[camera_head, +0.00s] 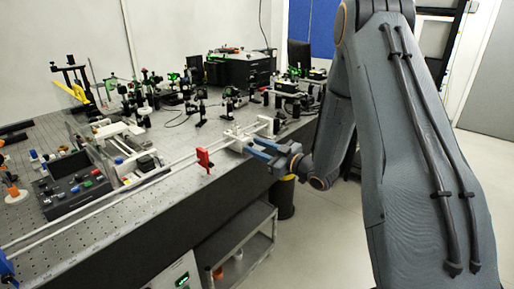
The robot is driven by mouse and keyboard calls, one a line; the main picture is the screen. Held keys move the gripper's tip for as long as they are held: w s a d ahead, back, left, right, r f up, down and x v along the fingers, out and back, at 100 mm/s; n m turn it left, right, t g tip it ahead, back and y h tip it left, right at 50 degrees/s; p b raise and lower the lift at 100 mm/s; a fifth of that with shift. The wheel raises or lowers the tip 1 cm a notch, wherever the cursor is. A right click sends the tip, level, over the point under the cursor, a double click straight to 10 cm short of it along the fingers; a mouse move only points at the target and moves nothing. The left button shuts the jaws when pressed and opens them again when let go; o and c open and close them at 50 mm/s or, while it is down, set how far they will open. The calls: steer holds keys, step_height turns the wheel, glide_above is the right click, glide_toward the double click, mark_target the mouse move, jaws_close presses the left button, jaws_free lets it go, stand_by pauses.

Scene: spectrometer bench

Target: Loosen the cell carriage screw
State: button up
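A pale metal carriage (234,138) sits on the long rail (180,162) along the bench's front edge. My gripper (248,147) reaches in from the right, with its blue-grey fingers level with the bench top and close to the carriage's right front side. Two fingers show with a narrow gap between them. At this size I cannot tell whether the tips touch the carriage or hold anything. The carriage screw cannot be made out; it is too small or hidden by the fingers.
A red upright piece (204,159) stands at the rail left of the carriage. A control box (75,186) with buttons is at the left. Optical mounts and a black instrument (241,68) fill the back. A shelf cart (236,262) stands below. Open floor is at the right.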

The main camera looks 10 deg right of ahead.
jaws_close()
steer(key=shift+n, duration=0.4)
steer(key=n+b, duration=0.3)
steer(key=n, duration=0.1)
steer(key=shift+f+n+b, duration=0.15)
steer(key=shift+n+b, duration=0.15)
steer(key=n+b, duration=0.3)
steer(key=n, duration=0.1)
steer(key=shift+n+b, duration=0.3)
steer(key=n+b, duration=0.6)
steer(key=shift+b, duration=0.3)
steer(key=n+b, duration=0.4)
steer(key=b, duration=0.1)
steer(key=shift+n+b, duration=0.8)
steer(key=shift+b, duration=0.1)
